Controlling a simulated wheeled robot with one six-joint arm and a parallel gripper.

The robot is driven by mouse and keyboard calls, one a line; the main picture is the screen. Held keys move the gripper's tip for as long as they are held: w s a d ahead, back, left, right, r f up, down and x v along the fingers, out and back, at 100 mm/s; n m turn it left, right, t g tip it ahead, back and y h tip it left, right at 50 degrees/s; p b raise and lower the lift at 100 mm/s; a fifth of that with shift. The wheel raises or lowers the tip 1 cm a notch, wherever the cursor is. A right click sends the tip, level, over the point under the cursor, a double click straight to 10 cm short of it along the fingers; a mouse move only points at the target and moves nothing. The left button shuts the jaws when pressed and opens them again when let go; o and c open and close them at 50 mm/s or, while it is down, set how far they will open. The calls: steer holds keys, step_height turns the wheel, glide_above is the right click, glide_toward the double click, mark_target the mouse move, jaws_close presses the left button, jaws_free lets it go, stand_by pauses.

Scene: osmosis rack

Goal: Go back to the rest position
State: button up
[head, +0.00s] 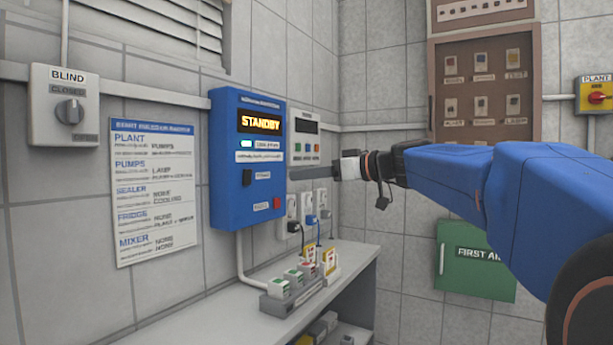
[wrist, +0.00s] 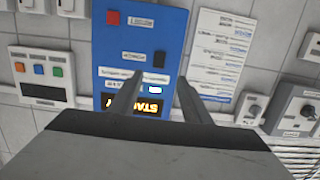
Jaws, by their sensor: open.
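My gripper (head: 337,171) is at the end of my blue arm, which reaches in from the right in the head view. In the wrist view, where the scene appears upside down, its two fingers (wrist: 156,92) stand apart with nothing between them. They point towards the blue control box (wrist: 137,50), apart from its face as far as I can tell. The blue control box (head: 246,160) hangs on the tiled wall and shows STANDBY in yellow, with a lit indicator below, a black switch and a red button.
A grey panel (head: 305,140) hangs beside the box, above several sockets. A shelf (head: 235,313) below holds small tagged blocks (head: 296,279). A BLIND switch (head: 65,107) and a printed chart (head: 154,190) are left. A brown cabinet (head: 437,95) and green first-aid box (head: 475,262) are right.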

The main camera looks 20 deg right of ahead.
steer(key=s+a+f+m+g+h, duration=0.1)
steer(key=s+a+f+g, duration=0.1)
steer(key=s+f, duration=0.45)
steer(key=s+a+f+m+g+h, duration=0.2)
steer(key=s+a+f, duration=0.15)
steer(key=f, duration=0.65)
steer(key=s+a+f+m+g+h, duration=0.1)
steer(key=s+a+f+g, duration=0.1)
steer(key=s+f, duration=0.5)
steer(key=s+d+f+m+g+h, duration=0.1)
steer(key=s+d+f+h, duration=0.1)
steer(key=s+f, duration=0.5)
steer(key=s+d+f+m+g+h, duration=0.1)
steer(key=s+f, duration=0.6)
steer(key=f, duration=0.7)
steer(key=d+m+h, duration=0.1)
steer(key=d+h, duration=0.1)
steer(key=d, duration=0.1)
steer(key=shift+s+h, duration=0.25)
steer(key=shift+h, duration=0.05)
steer(key=shift+d, duration=0.2)
steer(key=shift+s+r, duration=0.1)
